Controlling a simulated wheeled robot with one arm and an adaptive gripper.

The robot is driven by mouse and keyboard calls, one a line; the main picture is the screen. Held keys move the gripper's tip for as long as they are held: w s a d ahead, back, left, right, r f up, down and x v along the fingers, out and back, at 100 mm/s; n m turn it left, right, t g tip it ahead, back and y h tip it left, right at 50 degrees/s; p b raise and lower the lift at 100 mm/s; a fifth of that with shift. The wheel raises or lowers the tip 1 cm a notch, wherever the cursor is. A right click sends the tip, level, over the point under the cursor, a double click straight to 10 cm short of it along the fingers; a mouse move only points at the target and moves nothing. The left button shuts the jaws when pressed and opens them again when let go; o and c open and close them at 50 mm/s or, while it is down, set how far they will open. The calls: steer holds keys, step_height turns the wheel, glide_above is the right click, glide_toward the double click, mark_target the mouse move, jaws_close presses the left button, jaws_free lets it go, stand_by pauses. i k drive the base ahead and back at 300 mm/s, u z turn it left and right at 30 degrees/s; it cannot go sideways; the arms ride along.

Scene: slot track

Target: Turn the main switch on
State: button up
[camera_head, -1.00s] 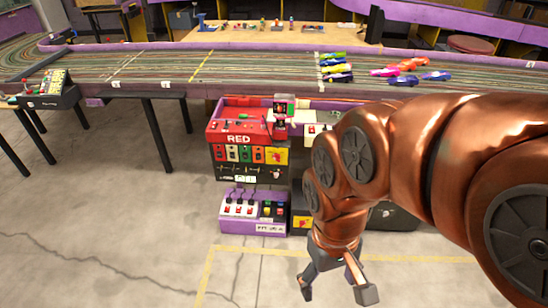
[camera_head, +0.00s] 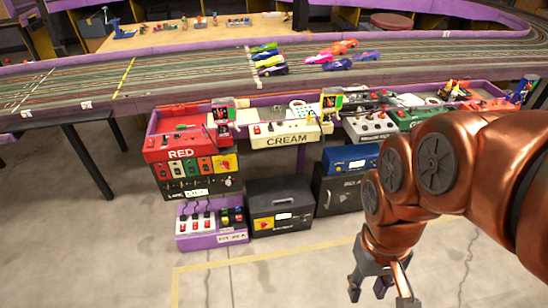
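No switch is clearly readable as the main switch. A purple switch box (camera_head: 212,241) sits low on the floor at the left, with a white panel of red switches (camera_head: 196,222) and several coloured buttons beside it.
A black case (camera_head: 279,200) stands right of the purple box, and a blue box (camera_head: 352,158) is farther right. The cream station (camera_head: 288,139) and slot track (camera_head: 180,78) lie behind. The floor (camera_head: 100,240) in front and left is clear.

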mark_target(224, 164)
steer(key=z, duration=0.5)
steer(key=i, duration=0.4)
steer(key=u, duration=3.5)
